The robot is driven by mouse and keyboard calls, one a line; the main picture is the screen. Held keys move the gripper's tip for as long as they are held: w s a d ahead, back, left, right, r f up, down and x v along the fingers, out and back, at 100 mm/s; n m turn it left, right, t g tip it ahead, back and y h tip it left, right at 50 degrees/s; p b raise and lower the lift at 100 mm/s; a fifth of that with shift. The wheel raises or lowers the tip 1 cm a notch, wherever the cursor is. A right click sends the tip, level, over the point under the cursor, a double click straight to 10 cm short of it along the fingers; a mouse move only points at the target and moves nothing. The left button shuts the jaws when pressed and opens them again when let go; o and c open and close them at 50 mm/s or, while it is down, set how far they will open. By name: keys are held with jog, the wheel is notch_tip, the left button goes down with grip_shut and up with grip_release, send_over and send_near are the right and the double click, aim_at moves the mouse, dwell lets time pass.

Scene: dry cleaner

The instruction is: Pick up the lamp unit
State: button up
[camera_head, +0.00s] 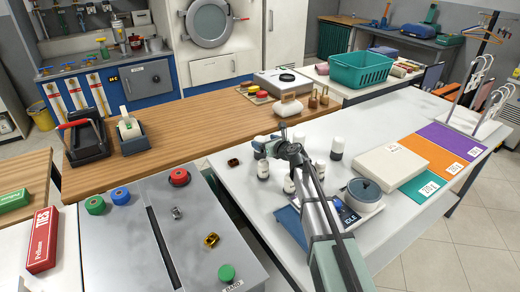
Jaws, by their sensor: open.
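No part is plainly labelled as the lamp unit. A small amber, lamp-like part (211,240) sits on the grey control panel (130,240) at the lower left. A similar dark amber part (233,162) lies on the white counter (237,185), left of my gripper. I cannot tell which is the lamp unit. My gripper (266,147) is over the white counter, among small white bottles, to the right of the dark amber part and apart from it. It is open; its fingers are small and partly lost against the bottles. I see nothing held in it.
White bottles with dark caps (337,149) stand around my gripper. A round blue-grey pot (363,196) and a beige box (390,167) are to the right. Red (180,177), blue (120,196) and green (226,273) buttons rise from the panel. A teal basket (360,70) stands behind.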

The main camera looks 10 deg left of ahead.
aim_at(258, 140)
jog(key=shift+x, duration=2.95)
jog(key=shift+s+f, duration=0.15)
jog(key=shift+s, duration=0.1)
jog(key=shift+c, duration=0.3)
jog(key=c, duration=1.1)
